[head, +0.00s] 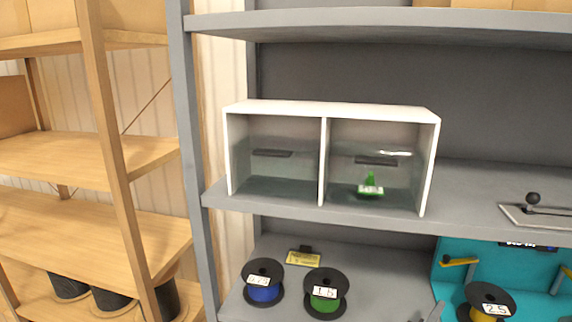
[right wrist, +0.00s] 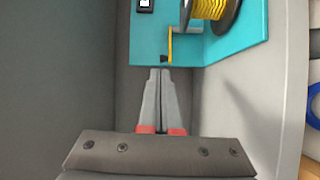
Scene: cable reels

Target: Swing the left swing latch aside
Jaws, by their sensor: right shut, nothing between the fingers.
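The teal reel holder (head: 447,290) stands at the lower right of the head view. Its left swing latch is a yellow bar (head: 460,262) with a dark end, lying nearly level. In the right wrist view the yellow latch (right wrist: 170,44) points down the picture, its dark end near my fingertips. My right gripper (right wrist: 160,73) is shut and empty, just short of that end; I cannot tell whether they touch. A small grey part of it shows at the head view's bottom edge (head: 436,312). A yellow cable reel (head: 490,298) marked 2.5 sits by the holder. My left gripper is out of view.
Blue (head: 263,281) and green (head: 324,292) cable reels stand on the lower grey shelf, with a yellow label (head: 303,258) behind. A white two-compartment box (head: 323,160) is on the shelf above. A pale shelf wall (right wrist: 285,100) runs right of my right gripper.

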